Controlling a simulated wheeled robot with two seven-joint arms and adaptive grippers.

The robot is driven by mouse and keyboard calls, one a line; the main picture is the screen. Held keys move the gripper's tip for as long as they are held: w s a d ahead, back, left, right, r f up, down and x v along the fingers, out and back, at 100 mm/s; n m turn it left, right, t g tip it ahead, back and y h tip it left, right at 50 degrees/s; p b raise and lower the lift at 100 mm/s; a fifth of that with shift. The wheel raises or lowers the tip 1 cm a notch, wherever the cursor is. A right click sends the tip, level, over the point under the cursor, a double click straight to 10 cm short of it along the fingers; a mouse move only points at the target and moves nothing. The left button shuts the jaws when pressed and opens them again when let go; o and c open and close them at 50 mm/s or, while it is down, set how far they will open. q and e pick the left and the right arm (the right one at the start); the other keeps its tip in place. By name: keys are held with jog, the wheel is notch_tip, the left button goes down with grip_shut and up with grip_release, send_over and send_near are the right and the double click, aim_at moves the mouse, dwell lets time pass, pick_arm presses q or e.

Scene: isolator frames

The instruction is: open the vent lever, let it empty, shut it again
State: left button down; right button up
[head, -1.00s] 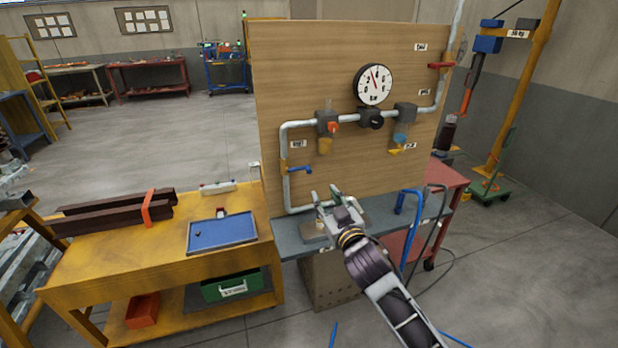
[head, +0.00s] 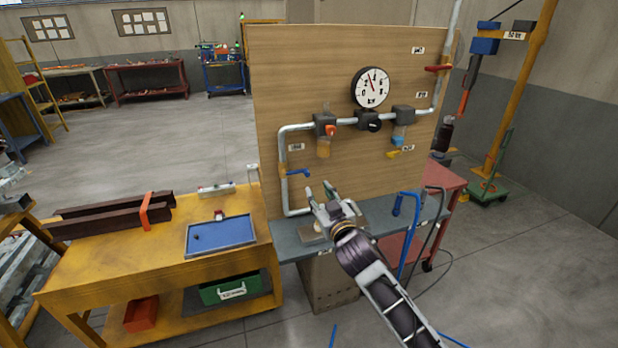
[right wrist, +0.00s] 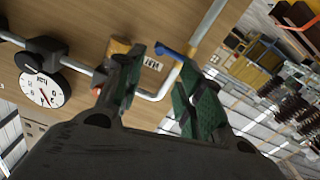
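The blue lever (head: 298,172) sits on the lower left pipe of the wooden panel (head: 350,60), beside a white label too small to read. It also shows in the right wrist view (right wrist: 172,50), beyond my fingertips and roughly between them. My right gripper (head: 319,189) is open and empty, in front of the panel, below and right of the blue lever and apart from it. Its two green-padded fingers (right wrist: 160,75) stand spread in the right wrist view. A round gauge (head: 371,87) has its needle near the top. My left gripper is not in view.
An orange-red knob (head: 331,131), a yellow lever (head: 393,154) and a red lever (head: 438,68) are also on the panel. A blue-grey shelf (head: 285,240) lies below. A yellow bench (head: 120,265) with a blue tray (head: 221,236) stands left.

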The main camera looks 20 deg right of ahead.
aim_at(309, 176)
jog(key=w+p, duration=0.1)
jog(key=w, duration=0.9)
jog(key=shift+a, duration=0.2)
dwell(0.3)
jog(key=shift+c, duration=0.2)
